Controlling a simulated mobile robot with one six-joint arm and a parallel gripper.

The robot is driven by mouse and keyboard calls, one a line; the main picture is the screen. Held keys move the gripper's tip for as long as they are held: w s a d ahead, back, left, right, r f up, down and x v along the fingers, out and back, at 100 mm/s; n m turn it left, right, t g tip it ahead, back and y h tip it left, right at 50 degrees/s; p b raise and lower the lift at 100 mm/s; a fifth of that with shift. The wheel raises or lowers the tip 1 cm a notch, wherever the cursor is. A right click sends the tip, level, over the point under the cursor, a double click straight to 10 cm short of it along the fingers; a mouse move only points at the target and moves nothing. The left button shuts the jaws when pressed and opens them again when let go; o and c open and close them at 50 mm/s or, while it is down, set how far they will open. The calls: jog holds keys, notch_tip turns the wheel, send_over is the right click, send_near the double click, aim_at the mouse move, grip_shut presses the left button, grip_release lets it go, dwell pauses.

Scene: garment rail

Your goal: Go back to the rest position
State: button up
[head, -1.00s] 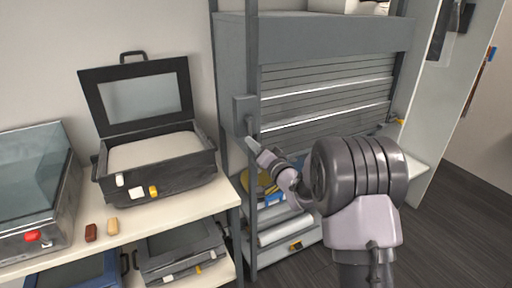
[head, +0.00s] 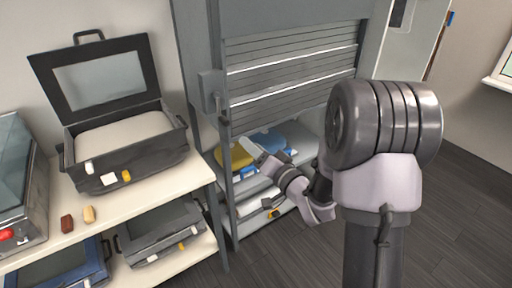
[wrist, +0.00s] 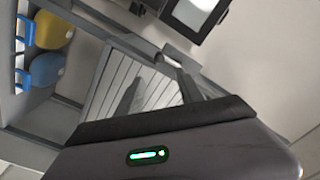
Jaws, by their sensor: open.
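My arm reaches from the right of the head view toward the shelf cabinet. My gripper (head: 258,156) is small there, in front of a yellow item on the shelf, and looks empty. In the wrist view its two dark fingers (wrist: 158,90) stand apart with nothing between them. The grey roller shutter (head: 290,72) of the cabinet is partly down, with open shelves below it. A grey box with a lever (head: 212,88) sits on the cabinet's left post, up and left of my gripper. I cannot tell the exact gap between gripper and cabinet.
A yellow item (head: 235,157) and a blue item (head: 266,142) lie on the shelf under the shutter. An open black case (head: 130,165) stands on the left table (head: 150,193). Free dark floor (head: 460,195) lies to the right.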

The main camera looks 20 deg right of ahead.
jog(key=shift+v, duration=0.85)
jog(key=s+d+r+m+g+h, duration=0.1)
jog(key=s+d+r+g+h, duration=0.25)
jog(key=s+r+h, duration=0.3)
jog(key=s+a+f+n+g+y, duration=0.1)
jog(key=s+a+g, duration=0.3)
jog(key=s, duration=0.8)
jog(key=s+a+f+n+g+y, duration=0.1)
jog(key=s+a+g, duration=0.3)
jog(key=s, duration=0.8)
jog(key=a, duration=0.2)
jog(key=shift+a, duration=0.4)
